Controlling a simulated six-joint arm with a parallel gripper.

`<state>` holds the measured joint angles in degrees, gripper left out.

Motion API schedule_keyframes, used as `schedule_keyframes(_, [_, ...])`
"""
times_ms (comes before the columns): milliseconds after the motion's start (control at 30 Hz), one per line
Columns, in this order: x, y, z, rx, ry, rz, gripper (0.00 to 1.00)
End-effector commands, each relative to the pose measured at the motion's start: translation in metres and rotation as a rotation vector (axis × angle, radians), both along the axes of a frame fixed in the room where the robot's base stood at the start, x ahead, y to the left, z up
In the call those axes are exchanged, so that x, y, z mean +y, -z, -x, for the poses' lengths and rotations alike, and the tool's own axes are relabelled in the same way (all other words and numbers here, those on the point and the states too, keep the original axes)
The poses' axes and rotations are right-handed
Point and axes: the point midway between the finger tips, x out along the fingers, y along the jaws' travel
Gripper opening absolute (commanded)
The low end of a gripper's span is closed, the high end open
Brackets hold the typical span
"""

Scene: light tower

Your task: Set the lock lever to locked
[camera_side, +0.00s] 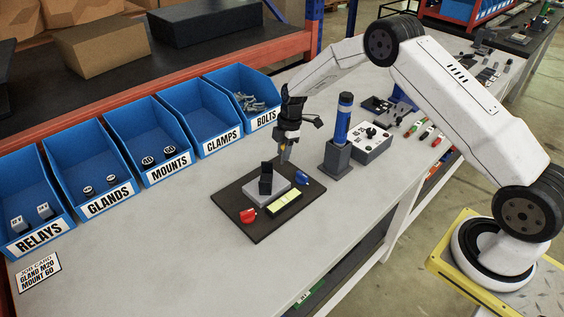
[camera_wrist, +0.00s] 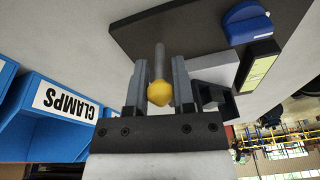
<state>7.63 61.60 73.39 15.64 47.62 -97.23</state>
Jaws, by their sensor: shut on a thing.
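My gripper (camera_side: 286,155) is over the back edge of a dark base plate (camera_side: 243,228). In the wrist view its two grey fingers (camera_wrist: 159,78) are closed around a grey rod with a yellow ball end (camera_wrist: 160,94), which looks like the lock lever. The rod runs from the ball toward the plate; where it joins is unclear. The plate carries a grey block with a black upright bracket (camera_side: 266,179), a red knob (camera_side: 248,215), a blue knob (camera_side: 302,178) and a yellow-green strip (camera_side: 285,195). I cannot read any locked marking.
Blue bins (camera_side: 152,140) line the back of the bench. A blue cylinder on a grey stand (camera_side: 341,125) and a grey control box (camera_side: 371,141) stand right of the plate. A job card (camera_side: 39,272) lies front left. The bench left of the plate is clear.

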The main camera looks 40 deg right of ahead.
Motion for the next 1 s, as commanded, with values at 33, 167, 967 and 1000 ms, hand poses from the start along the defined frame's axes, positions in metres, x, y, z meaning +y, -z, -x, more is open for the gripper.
schedule_keyframes(33, [-0.0014,-0.0014,-0.0015,-0.004,0.001,-0.011,0.0])
schedule_keyframes(167, [-0.002,-0.0014,-0.0017,-0.006,0.0,-0.033,0.0])
schedule_keyframes(967, [-0.0022,-0.0001,-0.0006,-0.001,0.001,-0.042,0.67])
schedule_keyframes(1000, [-0.0022,-0.0001,-0.0005,-0.001,0.0,-0.042,0.67])
